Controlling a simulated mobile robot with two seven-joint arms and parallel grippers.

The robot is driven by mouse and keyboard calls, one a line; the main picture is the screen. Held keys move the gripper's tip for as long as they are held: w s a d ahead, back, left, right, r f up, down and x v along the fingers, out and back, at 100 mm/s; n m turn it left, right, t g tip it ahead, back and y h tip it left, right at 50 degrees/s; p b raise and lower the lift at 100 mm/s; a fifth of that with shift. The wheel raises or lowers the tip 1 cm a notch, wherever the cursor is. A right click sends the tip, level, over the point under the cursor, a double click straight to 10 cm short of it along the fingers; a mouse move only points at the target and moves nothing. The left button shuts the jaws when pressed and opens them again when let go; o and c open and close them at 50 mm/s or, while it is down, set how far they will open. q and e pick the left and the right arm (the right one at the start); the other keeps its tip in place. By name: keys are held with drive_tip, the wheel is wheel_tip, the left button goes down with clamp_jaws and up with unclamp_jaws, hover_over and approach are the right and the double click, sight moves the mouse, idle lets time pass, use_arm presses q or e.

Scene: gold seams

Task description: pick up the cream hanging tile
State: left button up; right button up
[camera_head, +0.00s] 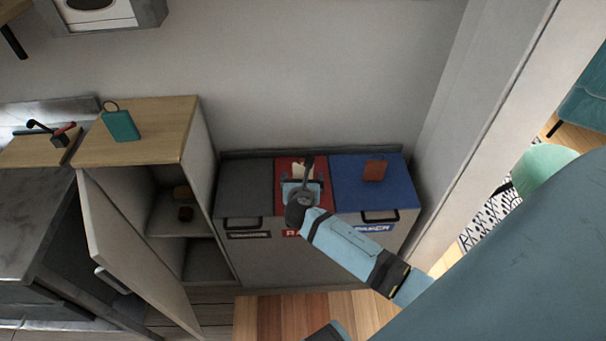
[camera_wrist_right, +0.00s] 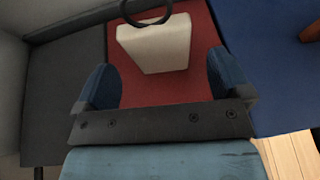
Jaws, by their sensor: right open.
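The cream hanging tile (camera_wrist_right: 155,48) lies on the red lid of the middle bin, with its dark ring at the top of the right wrist view. In the head view only a small part of the tile (camera_head: 302,168) shows past my right gripper. My right gripper (camera_head: 303,187) is open above the red lid. In the right wrist view its two blue fingers (camera_wrist_right: 160,80) stand apart, left and right of the tile's near end, with nothing between them but red lid. Whether they touch the lid, I cannot tell. My left gripper is not in view.
The grey bin lid (camera_head: 245,185) is bare. The blue lid (camera_head: 350,190) carries a brown tile (camera_head: 375,170). A teal tile (camera_head: 121,125) is on the wooden-topped cabinet (camera_head: 175,140), whose door (camera_head: 135,250) stands open. The wall (camera_head: 320,80) rises behind the bins.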

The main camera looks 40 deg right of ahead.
sight(303, 174)
drive_tip(key=b+x, duration=0.1)
drive_tip(key=x, duration=0.3)
drive_tip(key=shift+w+d+f, duration=0.1)
drive_tip(key=shift+w, duration=0.05)
drive_tip(key=c, duration=1.1)
drive_tip(key=shift+o, duration=0.2)
drive_tip(key=shift+r, duration=0.25)
